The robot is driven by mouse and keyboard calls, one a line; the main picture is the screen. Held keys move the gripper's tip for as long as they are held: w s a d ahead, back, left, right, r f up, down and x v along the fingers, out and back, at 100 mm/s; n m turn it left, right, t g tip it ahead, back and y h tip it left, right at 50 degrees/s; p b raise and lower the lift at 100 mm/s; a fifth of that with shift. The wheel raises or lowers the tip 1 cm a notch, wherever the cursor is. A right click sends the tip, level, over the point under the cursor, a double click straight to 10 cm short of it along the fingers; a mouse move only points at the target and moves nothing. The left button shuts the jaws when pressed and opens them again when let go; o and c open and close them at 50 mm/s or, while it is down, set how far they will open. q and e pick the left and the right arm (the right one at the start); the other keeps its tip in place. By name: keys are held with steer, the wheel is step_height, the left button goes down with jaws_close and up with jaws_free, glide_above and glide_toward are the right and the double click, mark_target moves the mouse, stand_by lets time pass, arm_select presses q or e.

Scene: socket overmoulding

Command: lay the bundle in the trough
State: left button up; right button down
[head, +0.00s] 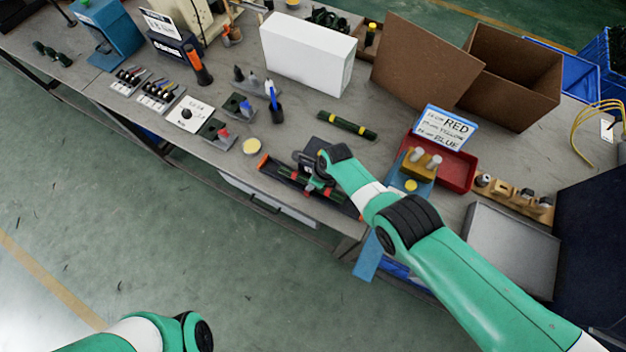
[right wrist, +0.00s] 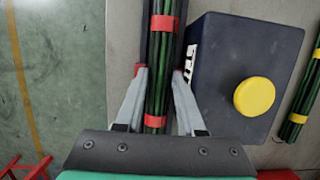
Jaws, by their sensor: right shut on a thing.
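The bundle of green strands with red bands (right wrist: 160,70) runs lengthwise between the fingers of my right gripper (right wrist: 158,100) in the right wrist view. My right gripper (head: 318,183) is shut on it. The dark trough (head: 347,207) lies along the front edge of the bench, and its dark walls (right wrist: 145,45) show on both sides of the bundle. The bundle lines up with the trough; I cannot tell whether it rests on the trough's floor. My arm hides part of both in the head view. My left gripper is out of view.
A dark block with a yellow button (right wrist: 245,70) stands right beside the trough. A second green bundle with yellow bands (head: 347,125) lies behind. A red bin with a sign (head: 457,170) and a blue fixture (head: 398,180) stand to the right. Small tool holders line the left.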

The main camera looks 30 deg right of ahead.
steer(key=shift+f+b, duration=0.85)
steer(key=shift+f, duration=0.1)
steer(key=shift+c, duration=2.2)
jaws_free()
steer(key=shift+r, duration=0.1)
steer(key=shift+s+r+p, duration=0.1)
steer(key=shift+r+p, duration=0.2)
steer(key=shift+p, duration=0.2)
steer(key=p+v, duration=1.1)
steer(key=p, duration=0.3)
